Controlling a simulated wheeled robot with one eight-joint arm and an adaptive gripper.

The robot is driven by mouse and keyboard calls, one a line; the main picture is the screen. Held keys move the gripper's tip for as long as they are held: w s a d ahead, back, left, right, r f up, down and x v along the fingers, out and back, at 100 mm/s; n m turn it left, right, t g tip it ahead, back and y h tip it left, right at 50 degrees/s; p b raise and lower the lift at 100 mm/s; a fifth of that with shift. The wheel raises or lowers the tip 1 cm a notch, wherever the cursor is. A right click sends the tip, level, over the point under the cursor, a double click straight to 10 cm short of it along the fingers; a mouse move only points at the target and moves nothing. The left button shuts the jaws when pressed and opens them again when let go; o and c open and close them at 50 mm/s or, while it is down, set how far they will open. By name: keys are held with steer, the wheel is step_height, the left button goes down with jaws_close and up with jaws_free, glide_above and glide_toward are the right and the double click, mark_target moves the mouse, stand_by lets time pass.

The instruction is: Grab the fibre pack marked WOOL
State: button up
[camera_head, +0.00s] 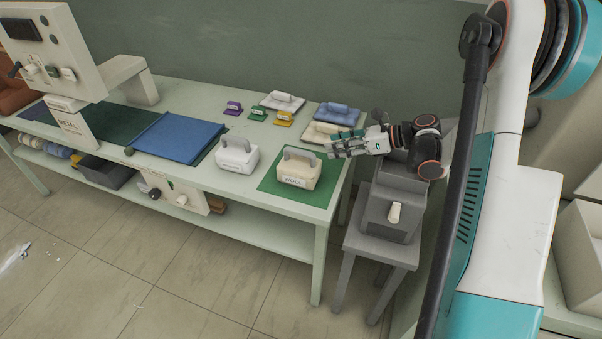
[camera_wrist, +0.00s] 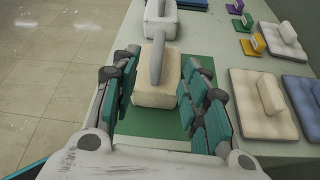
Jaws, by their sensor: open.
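The pack marked WOOL (camera_head: 295,172) is a cream block with a grey handle on top. It sits upright on a green mat (camera_head: 267,184) near the right end of the table. It also shows in the wrist view (camera_wrist: 158,88), ahead of my gripper and framed between its fingers. My gripper (camera_head: 336,147) is in the air above the right end of the table, behind and to the right of the WOOL pack in the head view. In the wrist view my gripper (camera_wrist: 155,97) has its teal-padded fingers spread wide, with nothing held. I cannot tell how far it is from the pack.
A white pack with a grey handle (camera_head: 237,155) stands just left of the WOOL pack. Flat handled pads in cream (camera_head: 322,132), blue (camera_head: 338,113) and white (camera_head: 282,101) lie behind, with small coloured tags. A grey machine (camera_head: 393,205) stands right.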

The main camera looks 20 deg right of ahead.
steer(key=b, duration=0.2)
glide_toward(298, 152)
steer(key=x, duration=0.5)
steer(key=shift+w+d+f, duration=0.25)
steer(key=shift+w+f, duration=0.05)
steer(key=shift+w, duration=0.2)
steer(key=b+x, duration=0.2)
steer(key=x, duration=0.2)
steer(key=shift+a+f, duration=0.2)
steer(key=shift+w+a+f+b, duration=0.1)
steer(key=shift+w+a+b, duration=0.2)
steer(key=shift+a, duration=0.1)
steer(key=shift+s, duration=0.1)
steer(key=shift+c, duration=0.2)
jaws_close()
